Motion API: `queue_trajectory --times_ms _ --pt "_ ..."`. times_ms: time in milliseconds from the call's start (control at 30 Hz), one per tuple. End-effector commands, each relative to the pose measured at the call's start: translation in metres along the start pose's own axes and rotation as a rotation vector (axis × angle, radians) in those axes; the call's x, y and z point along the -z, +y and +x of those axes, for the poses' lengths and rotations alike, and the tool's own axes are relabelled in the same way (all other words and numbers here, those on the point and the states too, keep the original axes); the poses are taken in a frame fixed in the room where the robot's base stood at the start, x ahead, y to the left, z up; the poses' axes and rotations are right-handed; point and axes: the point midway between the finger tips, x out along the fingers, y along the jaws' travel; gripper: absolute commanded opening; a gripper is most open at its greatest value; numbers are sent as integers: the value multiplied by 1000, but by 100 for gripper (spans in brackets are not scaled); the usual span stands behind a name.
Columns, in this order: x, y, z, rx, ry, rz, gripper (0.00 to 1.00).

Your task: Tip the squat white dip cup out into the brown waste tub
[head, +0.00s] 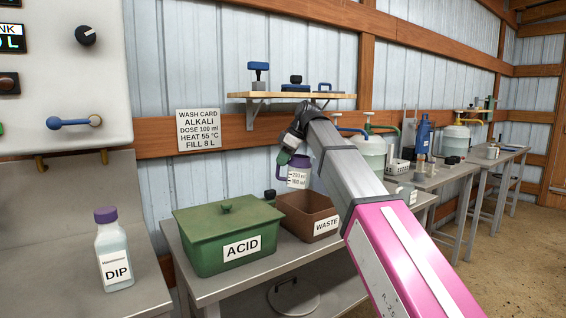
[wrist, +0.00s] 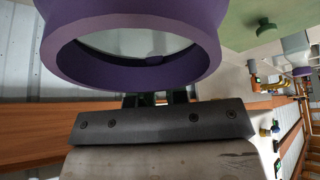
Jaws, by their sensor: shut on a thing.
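A squat pale cup (head: 298,179) with a purple rim and 200 ml and 100 ml marks hangs from my gripper (head: 288,155). In the head view it looks about upright, above the brown waste tub (head: 326,226) and toward its back. In the wrist view its purple rim (wrist: 135,80) fills the top, just beyond the dark gripper body. My gripper is shut on the cup; the fingertips are mostly hidden. The tub is open, with a WASTE label on its front. What the cup holds is hard to tell.
A lidded green ACID box (head: 226,238) stands left of the tub on the same grey bench. A DIP bottle (head: 113,252) with a purple cap stands at far left. A wooden shelf (head: 290,96) with small items is on the wall above. Jugs (head: 373,150) stand farther right.

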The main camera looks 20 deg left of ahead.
Motion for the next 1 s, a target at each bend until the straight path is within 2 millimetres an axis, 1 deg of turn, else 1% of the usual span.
queue_trajectory --times_ms 267,433,700,1000 --pt "7 0 -14 -2 196 3 0" --pt "8 0 -14 -1 209 2 0" --pt "10 0 -19 -1 292 3 0" --pt "10 0 -20 -1 299 3 0"
